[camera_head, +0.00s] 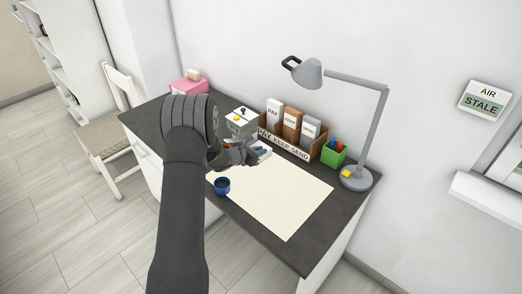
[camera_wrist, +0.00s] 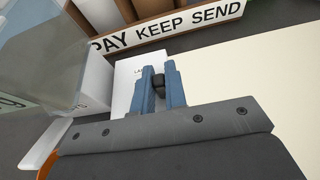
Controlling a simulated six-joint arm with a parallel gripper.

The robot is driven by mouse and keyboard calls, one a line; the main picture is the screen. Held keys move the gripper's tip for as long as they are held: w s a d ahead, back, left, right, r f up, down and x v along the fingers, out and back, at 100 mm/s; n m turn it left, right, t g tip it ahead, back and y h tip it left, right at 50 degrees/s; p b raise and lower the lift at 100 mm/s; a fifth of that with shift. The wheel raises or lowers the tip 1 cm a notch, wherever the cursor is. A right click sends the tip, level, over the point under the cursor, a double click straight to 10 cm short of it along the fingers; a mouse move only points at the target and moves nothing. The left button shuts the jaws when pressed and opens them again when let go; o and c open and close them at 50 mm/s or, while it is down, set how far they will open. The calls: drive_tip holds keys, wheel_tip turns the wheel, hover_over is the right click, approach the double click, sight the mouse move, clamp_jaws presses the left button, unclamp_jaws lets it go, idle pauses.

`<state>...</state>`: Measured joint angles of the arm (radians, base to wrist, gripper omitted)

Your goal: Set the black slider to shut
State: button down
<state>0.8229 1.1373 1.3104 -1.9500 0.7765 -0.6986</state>
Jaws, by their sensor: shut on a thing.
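In the head view, my gripper (camera_head: 258,152) is over the desk at the white box (camera_head: 264,147), in front of the letter sorter. The knob itself is hidden there.
The PAY KEEP SEND sorter (camera_head: 285,143) stands close behind. Left of my gripper is a grey-and-white box (camera_head: 240,119). A green pen holder (camera_head: 334,153) and lamp (camera_head: 357,178) are right. The mat is clear.

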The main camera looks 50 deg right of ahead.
drive_tip(key=c, duration=1.4)
unclamp_jaws()
drive_tip(key=shift+c, duration=0.2)
drive_tip(key=v, duration=1.7)
drive_tip(key=shift+a, duration=0.25)
drive_tip(key=x, duration=1.7)
drive_tip(key=shift+d, duration=0.4)
